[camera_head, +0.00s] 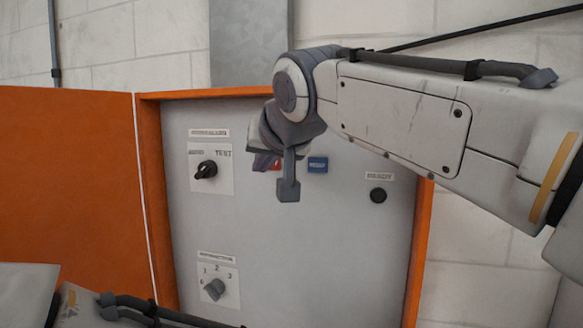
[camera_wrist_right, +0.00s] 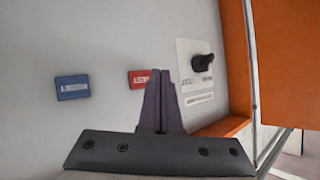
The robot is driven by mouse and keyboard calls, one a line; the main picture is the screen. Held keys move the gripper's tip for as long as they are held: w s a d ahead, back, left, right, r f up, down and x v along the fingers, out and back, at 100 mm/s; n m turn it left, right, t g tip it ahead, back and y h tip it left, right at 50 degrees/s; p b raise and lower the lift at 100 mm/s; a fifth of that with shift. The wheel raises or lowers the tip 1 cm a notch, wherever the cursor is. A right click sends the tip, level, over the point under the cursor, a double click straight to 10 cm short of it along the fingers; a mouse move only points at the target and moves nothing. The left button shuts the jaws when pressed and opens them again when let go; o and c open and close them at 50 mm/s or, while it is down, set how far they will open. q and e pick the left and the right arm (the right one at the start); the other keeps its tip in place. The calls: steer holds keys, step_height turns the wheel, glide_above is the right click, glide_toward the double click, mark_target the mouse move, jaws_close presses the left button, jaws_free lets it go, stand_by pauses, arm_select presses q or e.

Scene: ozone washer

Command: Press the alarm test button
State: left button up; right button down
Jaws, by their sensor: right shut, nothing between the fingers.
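A red button (camera_head: 276,166) with white lettering is on the grey panel, mostly hidden behind my right gripper (camera_head: 262,161). It also shows in the right wrist view (camera_wrist_right: 137,78), just left of the fingertips and partly covered by them; its lettering is too small to read. A blue button (camera_head: 318,164) sits to its right in the head view. My right gripper is shut and empty, its fingers pointing toward the panel. I cannot tell whether the fingertips touch the panel or the red button. My left gripper is not in view.
The panel (camera_head: 300,252) sits in an orange box with its orange door (camera_head: 66,190) open to the left. A black knob (camera_head: 206,169), a lower grey selector knob (camera_head: 215,288) and a dark round indicator (camera_head: 378,195) are on it. The orange rim (camera_head: 420,250) stands proud around it.

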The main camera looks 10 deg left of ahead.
steer(key=s+b, duration=0.1)
steer(key=s, duration=0.2)
steer(key=shift+s, duration=0.1)
stand_by(0.7)
